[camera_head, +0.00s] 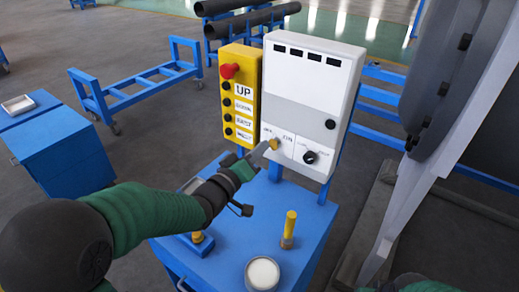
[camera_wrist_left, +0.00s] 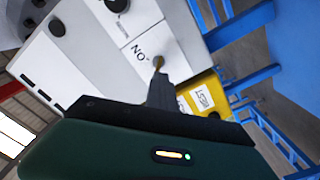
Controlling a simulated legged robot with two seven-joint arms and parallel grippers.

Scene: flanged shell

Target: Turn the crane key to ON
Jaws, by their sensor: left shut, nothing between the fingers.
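The white control box (camera_head: 308,95) stands on the blue cart, and it also shows in the wrist view (camera_wrist_left: 85,45). The small brass-coloured crane key (camera_head: 274,144) sits low on its front, between labels; the key also shows in the wrist view (camera_wrist_left: 158,62), beside an ON label (camera_wrist_left: 139,51). My left gripper (camera_head: 262,151) is shut and empty, its fingertips right at the key. In the wrist view the fingers (camera_wrist_left: 158,80) point at the key; I cannot tell whether they touch it. The key's exact angle is too small to tell. My right gripper is out of view.
A yellow button panel (camera_head: 240,95) with a red knob (camera_head: 229,71) adjoins the box on the left. A black knob (camera_head: 310,157) sits right of the key.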

